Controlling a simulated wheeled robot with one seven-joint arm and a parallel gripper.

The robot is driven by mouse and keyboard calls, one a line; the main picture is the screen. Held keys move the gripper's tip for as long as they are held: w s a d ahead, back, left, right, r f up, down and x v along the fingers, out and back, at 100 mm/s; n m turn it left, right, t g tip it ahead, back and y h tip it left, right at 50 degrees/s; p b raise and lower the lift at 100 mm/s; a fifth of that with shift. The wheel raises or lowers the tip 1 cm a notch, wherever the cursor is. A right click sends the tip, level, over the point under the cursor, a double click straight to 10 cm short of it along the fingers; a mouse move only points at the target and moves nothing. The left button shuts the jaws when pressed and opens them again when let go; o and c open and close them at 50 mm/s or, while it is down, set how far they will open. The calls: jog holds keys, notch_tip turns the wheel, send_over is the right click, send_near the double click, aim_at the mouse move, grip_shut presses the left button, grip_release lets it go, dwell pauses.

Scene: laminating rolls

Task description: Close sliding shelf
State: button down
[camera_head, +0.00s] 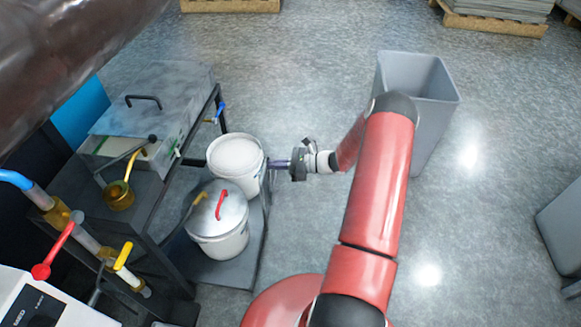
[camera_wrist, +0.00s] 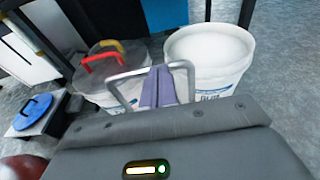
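The sliding shelf (camera_head: 233,272) is a low dark board, pulled out to the right from under the dark workbench. It carries a white bucket with an open top (camera_head: 235,165) and a bucket with a grey lid and red handle (camera_head: 218,222). A silver bar handle (camera_wrist: 128,76) shows at its outer edge in the wrist view. My gripper (camera_head: 277,164) is at this edge, coming from the right. Its purple fingers (camera_wrist: 158,88) are close together and overlap the handle bar, which runs out on both sides of them. Whether they touch it I cannot tell.
The workbench (camera_head: 150,195) holds a grey lidded box (camera_head: 160,95) and a brass ladle (camera_head: 120,195). Pipes with coloured valve levers stand at the left. A grey bin (camera_head: 425,85) stands behind my arm. The floor right of the shelf is mostly clear.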

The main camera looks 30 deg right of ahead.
jog(key=r+b+x, duration=0.1)
jog(key=r+x, duration=0.1)
jog(key=x, duration=0.8)
jog(key=r+b+x, duration=0.2)
jog(key=x, duration=0.8)
jog(key=shift+w+a+b, duration=0.25)
jog(key=shift+a+b, duration=0.05)
jog(key=shift+a, duration=0.1)
